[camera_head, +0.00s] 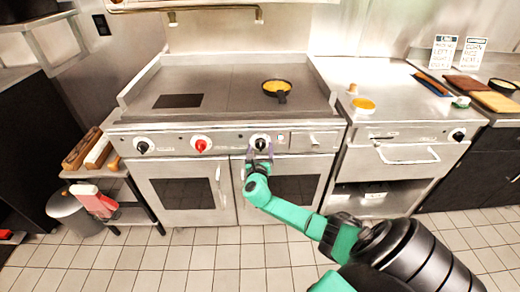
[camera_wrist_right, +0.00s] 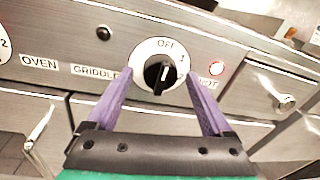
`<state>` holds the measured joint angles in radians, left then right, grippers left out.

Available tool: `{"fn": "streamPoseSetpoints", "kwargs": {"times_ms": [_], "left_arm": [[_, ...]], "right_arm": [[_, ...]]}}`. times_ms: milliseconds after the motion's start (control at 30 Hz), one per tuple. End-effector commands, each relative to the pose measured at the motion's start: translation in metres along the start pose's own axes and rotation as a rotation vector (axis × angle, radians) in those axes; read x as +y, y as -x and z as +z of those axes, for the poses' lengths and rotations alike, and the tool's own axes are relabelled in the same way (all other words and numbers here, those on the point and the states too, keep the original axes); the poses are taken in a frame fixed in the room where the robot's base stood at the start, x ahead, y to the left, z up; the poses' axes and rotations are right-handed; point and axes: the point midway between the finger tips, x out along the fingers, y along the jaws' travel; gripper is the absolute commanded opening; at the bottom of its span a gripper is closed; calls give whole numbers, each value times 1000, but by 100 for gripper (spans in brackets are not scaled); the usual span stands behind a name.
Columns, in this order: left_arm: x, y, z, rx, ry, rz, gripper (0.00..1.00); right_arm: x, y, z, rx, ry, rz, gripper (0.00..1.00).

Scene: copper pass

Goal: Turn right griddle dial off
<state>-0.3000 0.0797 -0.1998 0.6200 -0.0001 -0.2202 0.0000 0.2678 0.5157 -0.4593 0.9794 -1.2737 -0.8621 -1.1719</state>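The right griddle dial (camera_head: 260,143) is a black knob in a white ring on the front panel. In the right wrist view the dial (camera_wrist_right: 156,76) has "OFF" printed at the top of its ring and a "1" to the right. A white mark shows on the knob, but I cannot tell exactly which setting it points to. My right gripper (camera_head: 260,151) is at the dial. Its two purple fingers (camera_wrist_right: 160,78) are apart, one on each side of the knob, with gaps visible. My left gripper is out of view.
A red dial (camera_head: 201,146) and another black dial (camera_head: 143,147) are to the left. A black pan (camera_head: 278,88) with yellow contents sits on the griddle (camera_head: 215,80). Oven doors are below.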

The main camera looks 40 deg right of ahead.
Motion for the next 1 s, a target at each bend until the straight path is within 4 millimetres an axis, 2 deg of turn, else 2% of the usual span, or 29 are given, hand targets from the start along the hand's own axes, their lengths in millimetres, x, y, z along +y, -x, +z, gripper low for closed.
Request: {"fn": "streamPoseSetpoints", "kwargs": {"times_ms": [167, 267, 600, 700, 833, 1000], "left_arm": [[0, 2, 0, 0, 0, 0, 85], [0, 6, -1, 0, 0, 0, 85], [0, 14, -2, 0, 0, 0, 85], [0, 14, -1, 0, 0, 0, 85], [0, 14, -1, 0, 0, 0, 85], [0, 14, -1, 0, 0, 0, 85]], "right_arm": [[0, 4, 1, -1, -1, 1, 85], [0, 18, 2, 0, -2, 2, 85], [0, 114, -1, 3, -1, 3, 85], [0, 133, -1, 3, -1, 1, 85], [0, 145, 0, 1, 0, -1, 85], [0, 146, 0, 0, 0, -1, 85]]}}
